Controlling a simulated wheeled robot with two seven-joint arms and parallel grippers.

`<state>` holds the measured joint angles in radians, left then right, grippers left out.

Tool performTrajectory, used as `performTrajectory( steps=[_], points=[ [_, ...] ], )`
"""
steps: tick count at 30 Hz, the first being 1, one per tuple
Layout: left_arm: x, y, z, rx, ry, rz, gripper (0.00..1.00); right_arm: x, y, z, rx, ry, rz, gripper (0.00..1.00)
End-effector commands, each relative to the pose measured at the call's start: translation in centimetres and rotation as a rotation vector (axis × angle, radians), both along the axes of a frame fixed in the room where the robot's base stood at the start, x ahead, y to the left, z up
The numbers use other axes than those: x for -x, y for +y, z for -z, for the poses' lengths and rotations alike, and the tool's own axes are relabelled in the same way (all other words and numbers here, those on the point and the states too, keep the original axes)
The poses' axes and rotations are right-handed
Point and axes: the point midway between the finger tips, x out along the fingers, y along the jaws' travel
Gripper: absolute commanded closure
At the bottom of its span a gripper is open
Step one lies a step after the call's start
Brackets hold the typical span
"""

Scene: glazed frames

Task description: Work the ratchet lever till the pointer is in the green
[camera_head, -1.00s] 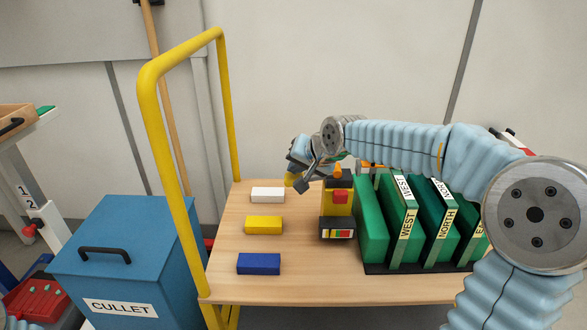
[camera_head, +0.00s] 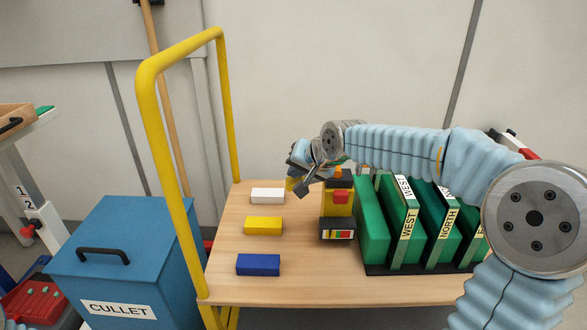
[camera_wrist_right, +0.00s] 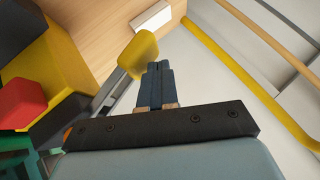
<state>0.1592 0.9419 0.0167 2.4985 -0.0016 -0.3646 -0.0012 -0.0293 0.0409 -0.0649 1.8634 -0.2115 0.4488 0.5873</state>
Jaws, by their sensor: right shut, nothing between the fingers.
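The ratchet unit (camera_head: 338,205) is a black and yellow block with a red part on its front, standing on the wooden cart top. Its gauge (camera_head: 338,235) is a small window with coloured bands; the pointer is too small to make out. The lever's yellow end (camera_wrist_right: 138,54) shows in the right wrist view, just past my right fingertips. My right gripper (camera_wrist_right: 158,68) is shut and empty, close beside that yellow end; I cannot tell whether they touch. In the head view my right gripper (camera_head: 298,186) is behind and left of the unit. My left gripper is out of view.
White (camera_head: 267,195), yellow (camera_head: 263,225) and blue (camera_head: 258,264) blocks lie left of the unit. Green labelled cases (camera_head: 403,225) stand in a black rack close on its right. A yellow rail (camera_head: 150,120) bounds the cart's left side, beside the blue CULLET bin (camera_head: 120,250).

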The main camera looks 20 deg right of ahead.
Motion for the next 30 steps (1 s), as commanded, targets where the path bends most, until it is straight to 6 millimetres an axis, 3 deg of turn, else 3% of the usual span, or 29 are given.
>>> performTrajectory(
  steps=[30],
  points=[
    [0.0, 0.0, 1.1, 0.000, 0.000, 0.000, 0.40, 0.0, 0.0, 1.4, 0.000, 0.002, -0.001, 1.00]
  ],
)
